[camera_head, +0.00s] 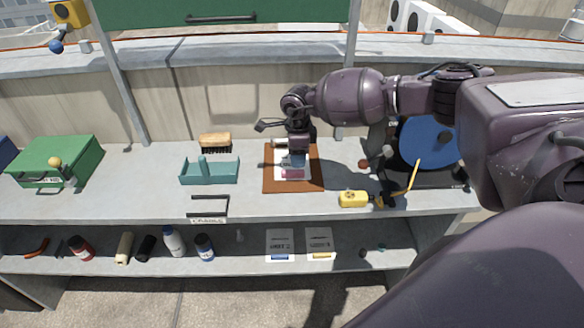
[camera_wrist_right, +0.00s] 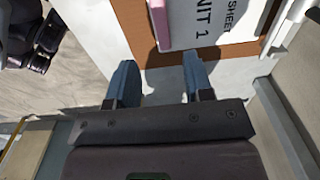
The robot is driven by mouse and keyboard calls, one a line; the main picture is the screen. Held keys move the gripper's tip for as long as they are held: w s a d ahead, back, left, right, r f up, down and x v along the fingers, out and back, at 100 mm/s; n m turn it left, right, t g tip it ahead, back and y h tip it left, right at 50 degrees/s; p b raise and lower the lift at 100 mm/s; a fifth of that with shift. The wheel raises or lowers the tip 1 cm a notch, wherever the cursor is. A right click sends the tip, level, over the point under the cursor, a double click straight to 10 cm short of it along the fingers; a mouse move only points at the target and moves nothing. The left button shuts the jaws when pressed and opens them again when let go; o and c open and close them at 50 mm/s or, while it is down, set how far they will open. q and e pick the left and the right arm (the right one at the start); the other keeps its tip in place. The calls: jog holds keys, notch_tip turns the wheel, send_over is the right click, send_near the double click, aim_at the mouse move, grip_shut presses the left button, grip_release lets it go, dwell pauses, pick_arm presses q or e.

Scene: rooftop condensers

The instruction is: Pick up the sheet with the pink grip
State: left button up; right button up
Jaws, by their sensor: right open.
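A white sheet (camera_head: 281,162) with a pink grip (camera_head: 292,173) lies on a brown board (camera_head: 270,184) on the counter. My right gripper (camera_head: 292,161) is over the board, close to the pink grip, and hides part of the sheet. In the wrist view its two blue fingers (camera_wrist_right: 161,76) are apart with nothing between them. I cannot tell its exact height. My left gripper is not in view.
A teal tray (camera_head: 225,180) and a brush (camera_head: 215,142) are left of the board. A yellow tool (camera_head: 353,199) and a blue disc (camera_head: 430,142) are to its right. Sheets with blue (camera_head: 280,257) and yellow (camera_head: 321,255) grips are on the lower shelf.

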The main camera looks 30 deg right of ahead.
aim_at(298, 171)
jog(key=shift+w+d+f, duration=0.1)
jog(key=shift+d+f, duration=0.05)
jog(key=shift+f, duration=1.55)
jog(key=shift+d+f, duration=0.1)
jog(key=shift+f, duration=1.55)
jog(key=shift+c, duration=0.5)
grip_shut()
jog(key=shift+r, duration=0.1)
